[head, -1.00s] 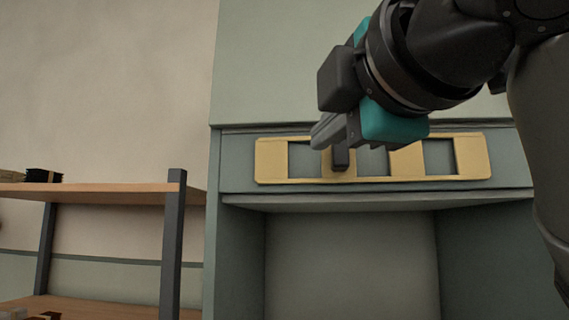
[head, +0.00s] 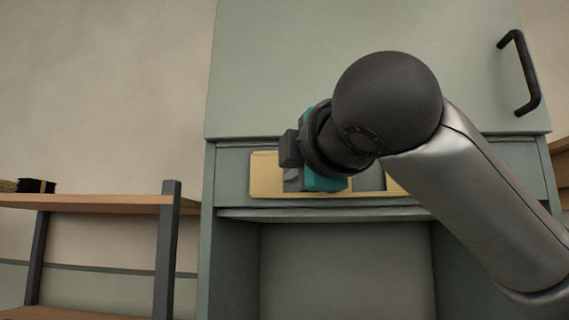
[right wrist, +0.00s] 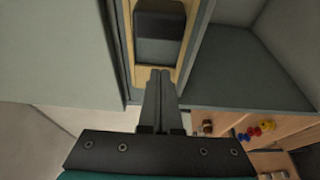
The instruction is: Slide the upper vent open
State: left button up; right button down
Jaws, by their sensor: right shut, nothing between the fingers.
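My right gripper (head: 293,181) is in front of the vent's left part. In the right wrist view its fingers (right wrist: 158,75) are shut and empty, over the yellow strip (right wrist: 124,28), just beside a dark block-like knob (right wrist: 160,22). I cannot tell whether they touch. My left gripper is not in view.
A cabinet door (head: 290,70) with a black handle (head: 523,72) is above the vent. An open recess (head: 340,270) lies below. A wooden shelf (head: 90,203) with dark posts stands left. Small coloured items (right wrist: 255,132) sit on a shelf in the wrist view.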

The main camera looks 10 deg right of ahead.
jog(key=shift+s+d, duration=0.25)
jog(key=shift+d, duration=0.4)
jog(key=shift+s+d, duration=0.2)
jog(key=shift+d, duration=0.4)
jog(key=shift+s+d, duration=0.25)
jog(key=shift+d, duration=0.4)
jog(key=d, duration=0.1)
jog(key=s+d, duration=0.1)
jog(key=d, duration=0.3)
jog(key=shift+s+d+r, duration=0.1)
jog(key=shift+s+d, duration=0.05)
jog(key=shift+s, duration=0.1)
